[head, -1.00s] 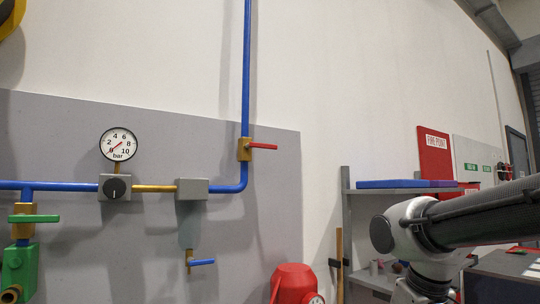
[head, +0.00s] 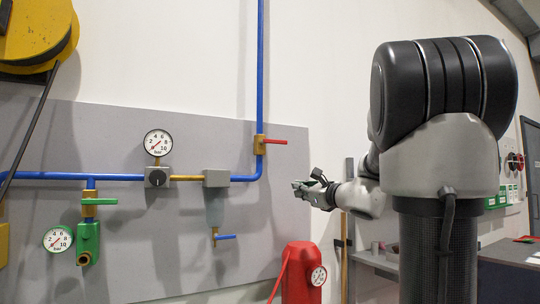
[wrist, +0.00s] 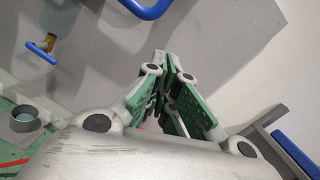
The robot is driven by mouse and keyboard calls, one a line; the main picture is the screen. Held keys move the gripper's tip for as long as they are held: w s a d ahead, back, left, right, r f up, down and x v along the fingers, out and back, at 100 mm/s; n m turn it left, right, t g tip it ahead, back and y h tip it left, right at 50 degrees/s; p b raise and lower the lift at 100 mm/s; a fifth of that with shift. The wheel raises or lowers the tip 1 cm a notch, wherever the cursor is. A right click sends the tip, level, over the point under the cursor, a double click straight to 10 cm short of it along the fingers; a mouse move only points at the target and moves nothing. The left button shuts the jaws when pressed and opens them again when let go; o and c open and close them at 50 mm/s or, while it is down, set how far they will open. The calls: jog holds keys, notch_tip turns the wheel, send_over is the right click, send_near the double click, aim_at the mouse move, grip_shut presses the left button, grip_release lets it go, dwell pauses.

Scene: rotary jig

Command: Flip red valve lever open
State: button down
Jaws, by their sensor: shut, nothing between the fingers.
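The red valve lever (head: 276,142) sticks out level to the right from a brass valve body (head: 260,144) on the upright blue pipe (head: 260,80) in the head view. The blue pipe bends below it and shows at the top of the wrist view (wrist: 150,10). My gripper (head: 298,187) is below and to the right of the red lever, apart from it, in front of the grey panel. In the wrist view my gripper's fingers (wrist: 160,70) are shut with nothing between them. The red lever is not in the wrist view.
A blue lever (head: 225,237) is on a brass tap at lower left of my gripper, and it shows in the wrist view (wrist: 41,53). A green lever (head: 100,201) and gauges are further left. A red tank (head: 300,272) stands below. The wall right of the red lever is clear.

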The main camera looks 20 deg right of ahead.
aim_at(276, 141)
jog(key=r+m, duration=0.2)
jog(key=r+m+t+h, duration=0.1)
jog(key=m, duration=0.1)
jog(key=r+m+t, duration=0.1)
jog(key=r, duration=0.1)
jog(key=shift+w+d+r+m, duration=0.15)
jog(key=shift+w+r+m, duration=0.2)
jog(key=shift+m, duration=0.05)
jog(key=w+r, duration=0.6)
jog(key=w, duration=0.3)
jog(key=shift+w+a+r, duration=0.2)
jog(key=shift+w, duration=0.15)
jog(key=shift+d+r+n, duration=0.15)
jog(key=shift+r+n, duration=0.05)
jog(key=shift+n, duration=0.3)
